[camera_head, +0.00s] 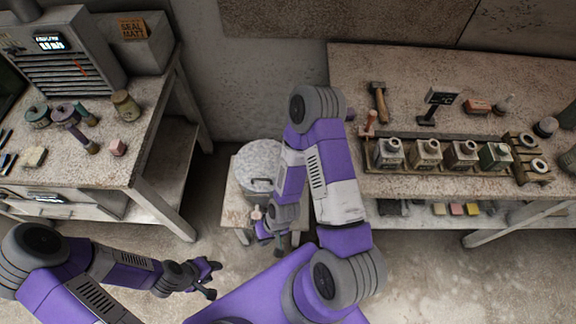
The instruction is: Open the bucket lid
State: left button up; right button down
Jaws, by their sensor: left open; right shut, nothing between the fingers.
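A pale grey round bucket (243,183) stands on a small low stool (230,208) between the two workbenches. Its speckled round lid (259,158) faces up and appears to cover the bucket's top. My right arm hides the bucket's right side. My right gripper (270,236) is shut and empty, just in front of the bucket near the stool's front edge; I cannot tell whether it touches anything. My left gripper (213,280) is open and empty, low and left of the stool, well apart from the bucket.
The left bench (150,130) holds spools, a jar and a grey slatted machine (68,60). The right bench (350,90) holds a hammer (378,100), a small sign (438,100) and a rack of several square bottles (425,154). Open floor lies in front.

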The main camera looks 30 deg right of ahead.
aim_at(256, 166)
jog(key=z, duration=0.35)
jog(key=k, duration=1.2)
jog(key=z, duration=0.3)
jog(key=i, duration=1.6)
jog(key=u, duration=0.6)
